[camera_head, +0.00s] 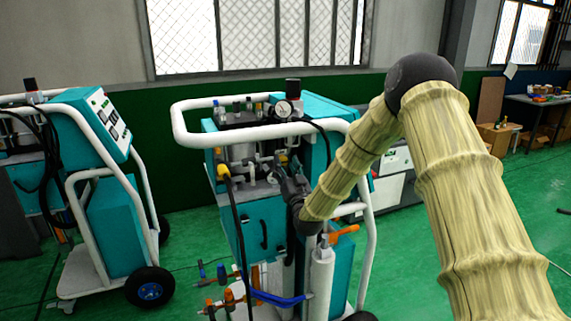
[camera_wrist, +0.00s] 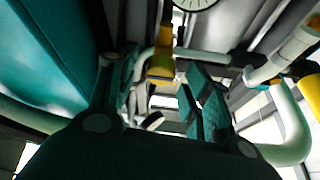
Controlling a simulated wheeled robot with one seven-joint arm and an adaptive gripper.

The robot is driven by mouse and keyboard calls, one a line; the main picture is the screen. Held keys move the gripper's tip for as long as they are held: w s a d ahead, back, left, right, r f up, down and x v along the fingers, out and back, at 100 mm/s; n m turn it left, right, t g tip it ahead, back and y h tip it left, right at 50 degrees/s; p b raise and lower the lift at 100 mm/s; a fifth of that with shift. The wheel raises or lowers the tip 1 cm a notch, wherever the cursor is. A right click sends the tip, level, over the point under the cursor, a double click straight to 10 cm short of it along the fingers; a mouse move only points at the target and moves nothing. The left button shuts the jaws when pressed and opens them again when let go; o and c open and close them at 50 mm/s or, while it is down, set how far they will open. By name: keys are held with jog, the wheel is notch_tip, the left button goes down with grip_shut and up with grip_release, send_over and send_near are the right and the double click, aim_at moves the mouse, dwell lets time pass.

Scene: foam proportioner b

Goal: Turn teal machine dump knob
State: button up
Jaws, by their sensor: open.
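The teal machine (camera_head: 262,222) stands in the middle of the head view, with a white tubular frame and a pressure gauge (camera_head: 284,108) on top. My gripper (camera_head: 280,165) reaches into its upper front, below the gauge. In the wrist view my gripper (camera_wrist: 160,78) is open, its green-padded fingers apart. A yellow fitting (camera_wrist: 162,66) shows between and beyond the fingertips; I cannot tell whether they touch it. A small black and white round part (camera_wrist: 152,121) sits lower between the fingers. I cannot tell which part is the dump knob. My gripper partly hides the area.
The white handle rail (camera_head: 185,132) surrounds the machine's top. Orange-handled valves (camera_head: 225,300) and a blue hose (camera_head: 277,298) are low at the front. A second teal machine (camera_head: 118,225) stands to the left. Green floor (camera_head: 195,235) lies open between them.

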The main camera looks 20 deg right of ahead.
jog(key=shift+w, duration=0.1)
jog(key=c, duration=1)
